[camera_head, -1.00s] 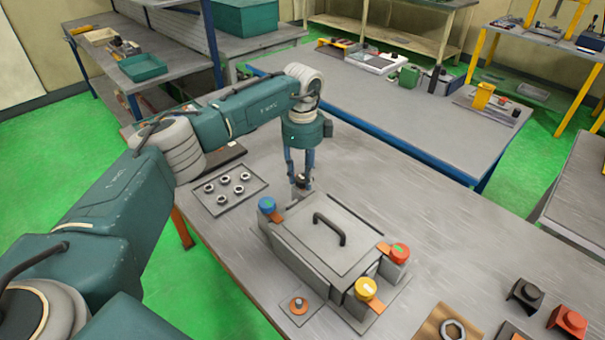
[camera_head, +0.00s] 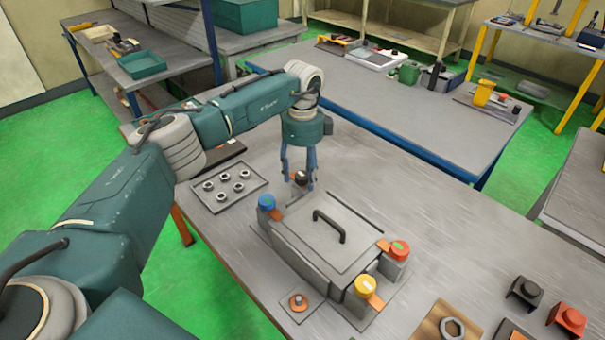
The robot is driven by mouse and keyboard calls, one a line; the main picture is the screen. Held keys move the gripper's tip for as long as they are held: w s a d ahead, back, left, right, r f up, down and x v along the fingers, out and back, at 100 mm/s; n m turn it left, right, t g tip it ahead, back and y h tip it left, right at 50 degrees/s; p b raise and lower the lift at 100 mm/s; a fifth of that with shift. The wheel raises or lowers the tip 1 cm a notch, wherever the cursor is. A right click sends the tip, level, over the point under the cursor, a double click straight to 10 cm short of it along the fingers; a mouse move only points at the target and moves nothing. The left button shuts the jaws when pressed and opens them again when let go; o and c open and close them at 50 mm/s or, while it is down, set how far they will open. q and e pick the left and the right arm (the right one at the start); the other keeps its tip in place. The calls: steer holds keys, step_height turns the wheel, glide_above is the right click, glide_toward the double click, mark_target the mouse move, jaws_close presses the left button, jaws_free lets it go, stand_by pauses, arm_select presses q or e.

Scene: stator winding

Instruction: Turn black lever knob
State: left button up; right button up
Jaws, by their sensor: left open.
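A grey box with a lid and a dark handle (camera_head: 330,226) stands on the metal table. Its corners carry colored knobs: a blue one (camera_head: 267,202) at left, a red one (camera_head: 398,250) at right and a yellow one (camera_head: 366,286) at front. The black knob (camera_head: 301,178) is at the far corner and is partly hidden by my left gripper. My left gripper (camera_head: 299,180) points down over this corner, open, with one finger on each side of the black knob. I cannot tell whether the fingers touch it. My right gripper is out of view.
A tray (camera_head: 213,208) with several metal nuts lies left of the box. A small plate with an orange piece (camera_head: 297,303) sits in front. Loose black (camera_head: 524,292) and red (camera_head: 568,320) parts stand at the lower right.

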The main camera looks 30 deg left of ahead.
mark_target(303, 175)
arm_select(q)
step_height(303, 175, up, 12)
steer(key=shift+f, duration=0.2)
stand_by(0.5)
